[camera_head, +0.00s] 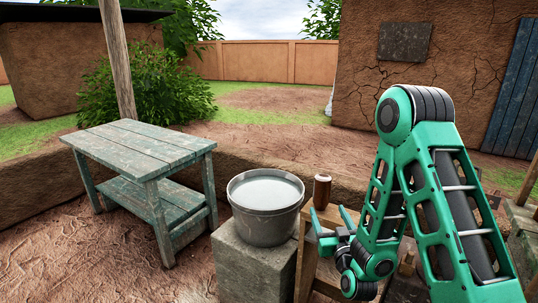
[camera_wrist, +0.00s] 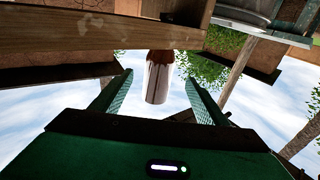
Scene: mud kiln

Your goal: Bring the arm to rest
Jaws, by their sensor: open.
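My arm, green with dark joints, is on the right of the head view, bent with its elbow raised. My gripper (camera_head: 328,216) is low in front of a small wooden stand, its two green fingers spread apart. In the wrist view, which is upside down, the open fingers (camera_wrist: 157,82) point toward a brown and pale cup (camera_wrist: 158,77). The cup shows between them, with a gap on both sides. In the head view the cup (camera_head: 322,189) stands upright on the stand, just beyond the fingertips. Part of the stand is hidden behind my arm.
A grey bucket of pale liquid (camera_head: 266,227) stands on a stone block (camera_head: 250,262) left of my gripper. The wooden stand (camera_head: 305,262) is close beside it. A weathered green table (camera_head: 140,148) is further left. A low mud wall (camera_head: 235,172) runs behind.

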